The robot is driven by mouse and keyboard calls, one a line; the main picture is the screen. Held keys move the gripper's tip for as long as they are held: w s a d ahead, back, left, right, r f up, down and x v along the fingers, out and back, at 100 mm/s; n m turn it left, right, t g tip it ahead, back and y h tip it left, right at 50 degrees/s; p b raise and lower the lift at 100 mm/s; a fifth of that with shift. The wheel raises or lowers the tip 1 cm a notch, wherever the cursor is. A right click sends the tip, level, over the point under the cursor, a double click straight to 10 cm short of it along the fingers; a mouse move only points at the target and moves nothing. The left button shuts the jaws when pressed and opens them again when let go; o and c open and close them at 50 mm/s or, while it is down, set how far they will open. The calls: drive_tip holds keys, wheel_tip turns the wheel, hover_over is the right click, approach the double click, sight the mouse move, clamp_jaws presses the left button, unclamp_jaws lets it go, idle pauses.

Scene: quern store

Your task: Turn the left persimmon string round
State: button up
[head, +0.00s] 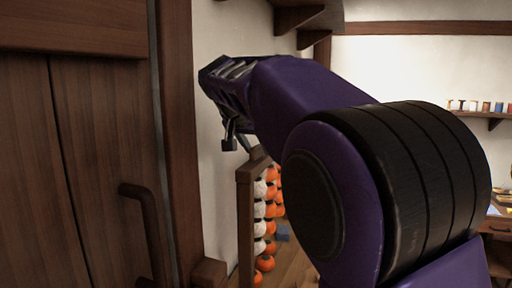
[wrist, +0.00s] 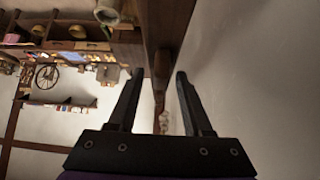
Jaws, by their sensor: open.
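Several persimmon strings hang close together from a dark wooden rack (head: 246,205) in the head view. The left persimmon string (head: 259,209) shows mostly white balls, with orange ones near the bottom. An orange persimmon string (head: 270,210) hangs just right of it. My gripper (head: 237,143) is above and slightly left of the strings, near the rack's top, pointing down. In the wrist view my gripper (wrist: 160,74) has its two fingers apart. A wooden beam (wrist: 163,25) shows beyond and between them. A small pale blurred shape is low between the fingers; I cannot tell what it is.
A brown wooden door (head: 90,170) with a handle (head: 145,220) stands at the left. A pale wall (head: 215,180) is close behind my gripper. A shelf with small jars (head: 485,112) is at the far right. My arm hides much of the middle.

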clamp_jaws()
drive_tip(key=shift+d, duration=0.1)
drive_tip(key=shift+n+y, duration=0.3)
drive_tip(key=shift+n, duration=0.1)
unclamp_jaws()
